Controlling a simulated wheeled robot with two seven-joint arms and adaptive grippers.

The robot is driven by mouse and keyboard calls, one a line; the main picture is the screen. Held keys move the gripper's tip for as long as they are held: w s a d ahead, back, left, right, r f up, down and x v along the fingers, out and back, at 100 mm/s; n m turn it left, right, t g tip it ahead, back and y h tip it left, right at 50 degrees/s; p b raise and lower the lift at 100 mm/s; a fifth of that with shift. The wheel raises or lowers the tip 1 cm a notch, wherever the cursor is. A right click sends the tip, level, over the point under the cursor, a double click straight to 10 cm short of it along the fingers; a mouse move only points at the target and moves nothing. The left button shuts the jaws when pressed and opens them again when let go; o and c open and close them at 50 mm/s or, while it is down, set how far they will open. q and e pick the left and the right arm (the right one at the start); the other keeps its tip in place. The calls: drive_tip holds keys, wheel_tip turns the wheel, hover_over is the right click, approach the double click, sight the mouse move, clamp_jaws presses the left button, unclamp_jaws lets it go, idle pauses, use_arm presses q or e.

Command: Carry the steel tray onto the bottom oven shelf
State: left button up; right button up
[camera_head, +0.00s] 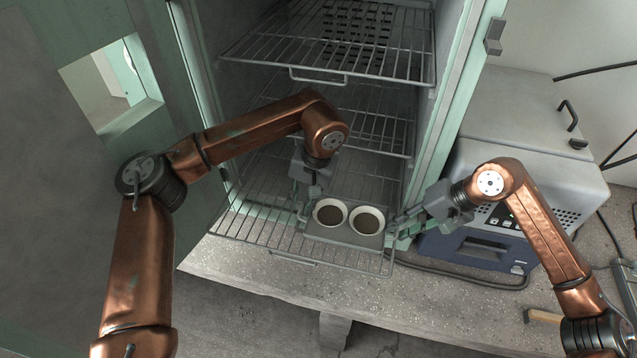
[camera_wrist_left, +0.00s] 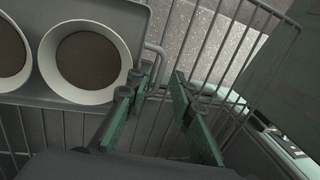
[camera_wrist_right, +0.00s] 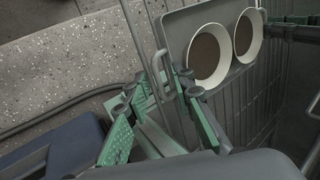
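The steel tray (camera_head: 343,237) carries two white round dishes (camera_head: 330,214) (camera_head: 367,220) with brown contents. It is over the front part of the bottom oven shelf (camera_head: 262,232), seemingly resting on it; contact is hard to tell. My left gripper (camera_head: 301,212) is at the tray's left end. In the left wrist view its fingers (camera_wrist_left: 162,84) are apart, with the tray's handle (camera_wrist_left: 161,60) at their tips. My right gripper (camera_head: 396,224) is at the right end. In the right wrist view its fingers (camera_wrist_right: 166,82) are apart, with the other handle (camera_wrist_right: 156,66) between their tips.
Two wire shelves (camera_head: 345,78) (camera_head: 388,138) are above, inside the oven. The oven door (camera_head: 40,180) stands open at left. A grey and blue machine (camera_head: 525,150) stands right of the oven. The speckled concrete bench (camera_head: 330,287) is bare in front; a cable (camera_head: 470,279) runs along it.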

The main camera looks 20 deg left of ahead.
use_arm(q)
drive_tip(key=v, duration=1.1)
drive_tip(key=shift+r, duration=0.4)
use_arm(e)
drive_tip(key=v, duration=1.2)
